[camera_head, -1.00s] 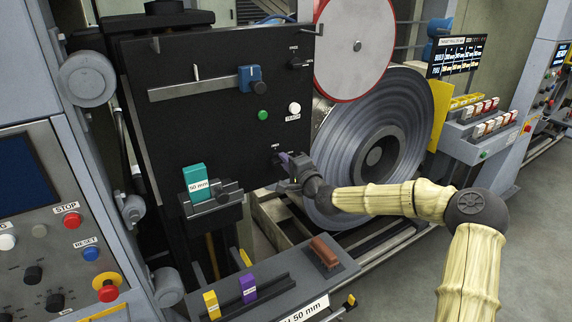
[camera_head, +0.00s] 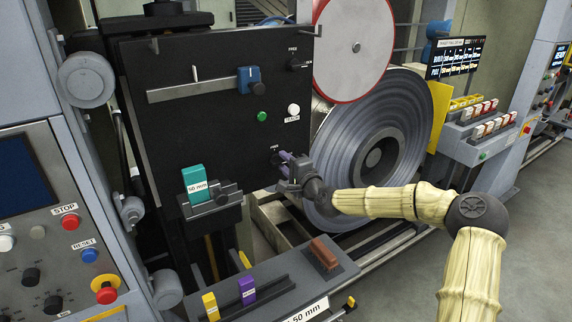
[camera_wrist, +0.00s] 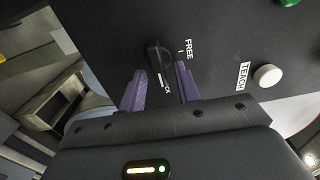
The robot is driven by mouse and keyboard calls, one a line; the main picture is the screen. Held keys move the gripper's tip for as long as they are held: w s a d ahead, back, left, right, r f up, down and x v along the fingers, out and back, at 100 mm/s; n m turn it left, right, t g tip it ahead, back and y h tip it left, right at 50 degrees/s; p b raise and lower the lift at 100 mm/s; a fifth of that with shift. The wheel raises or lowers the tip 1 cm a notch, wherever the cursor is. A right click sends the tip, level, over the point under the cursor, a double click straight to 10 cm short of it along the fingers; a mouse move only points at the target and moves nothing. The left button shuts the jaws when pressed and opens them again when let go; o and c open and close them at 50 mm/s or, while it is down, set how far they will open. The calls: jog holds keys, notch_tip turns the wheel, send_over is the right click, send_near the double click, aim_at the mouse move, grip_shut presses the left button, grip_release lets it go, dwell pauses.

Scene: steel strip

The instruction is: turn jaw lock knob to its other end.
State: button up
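The jaw lock knob (camera_wrist: 158,56) is a black knob on the dark panel. It also shows low on the panel in the head view (camera_head: 276,159). In the wrist view a FREE label is to its right, and a partly hidden label ending in "CK" is below it. The knob's long side looks to run up and down in that view, toward the partly hidden label. In the head view my gripper (camera_head: 284,161) is just right of the knob; contact cannot be told.
A second black knob (camera_head: 294,63) with a FREE label is higher on the panel. The white TEACH button (camera_head: 293,109) and a green button (camera_head: 258,116) are above. The teal 50 mm block (camera_head: 194,182) is left. A large steel coil (camera_head: 408,120) stands behind my arm.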

jog(key=b+v, duration=0.2)
jog(key=v, duration=1.5)
jog(key=shift+s+d, duration=0.1)
jog(key=shift+s, duration=0.15)
jog(key=s+a+f+n+g+h+p, duration=0.1)
jog(key=s+f+n+g+h+p, duration=0.3)
jog(key=s+f+n+g, duration=0.7)
jog(key=s+d+r+g+h+p, duration=0.1)
jog(key=s+d+r+h+p, duration=0.4)
jog(key=s+d, duration=0.6)
notch_tip(320, 180, up, 2)
jog(key=shift+s+r+h, duration=0.1)
jog(key=shift+s+h, duration=0.4)
jog(key=shift+s, duration=0.35)
